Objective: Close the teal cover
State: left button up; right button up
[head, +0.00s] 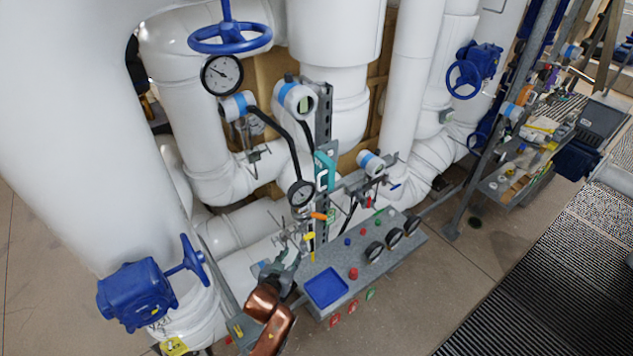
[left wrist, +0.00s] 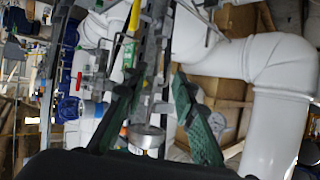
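A teal piece (head: 324,170), which I take to be the teal cover, stands on the upright metal strut above the grey control panel (head: 372,246) in the head view. A white curved shape shows in front of it. I cannot tell how far open it is. My left gripper (head: 284,262) is low at the panel's left end, below and left of the teal piece and apart from it. In the left wrist view its two green fingers (left wrist: 155,90) are spread, with nothing held between them. I cannot make out the teal piece there. My right gripper is not in view.
The panel bears a blue tray (head: 326,287), a red button (head: 353,273) and several black dials (head: 394,238). A gauge (head: 301,194) and thin fittings stand close above the left gripper. White pipes (head: 235,232) are behind. A loaded shelf (head: 525,165) stands at right.

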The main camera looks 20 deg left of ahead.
pick_arm(q)
jog(key=w+d+r+t+h+p, duration=0.1)
jog(key=w+d+r+t, duration=0.15)
jog(key=r, duration=1.05)
jog(key=w+d+r+t+p, duration=0.1)
jog(key=w+d+r+t, duration=0.15)
jog(key=r, duration=0.95)
jog(key=w+p, duration=0.1)
jog(key=w, duration=0.5)
jog(key=shift+w+d+p, duration=0.3)
jog(key=shift+w+p, duration=0.05)
jog(key=shift+w, duration=0.05)
jog(key=shift+c, duration=0.5)
grip_shut()
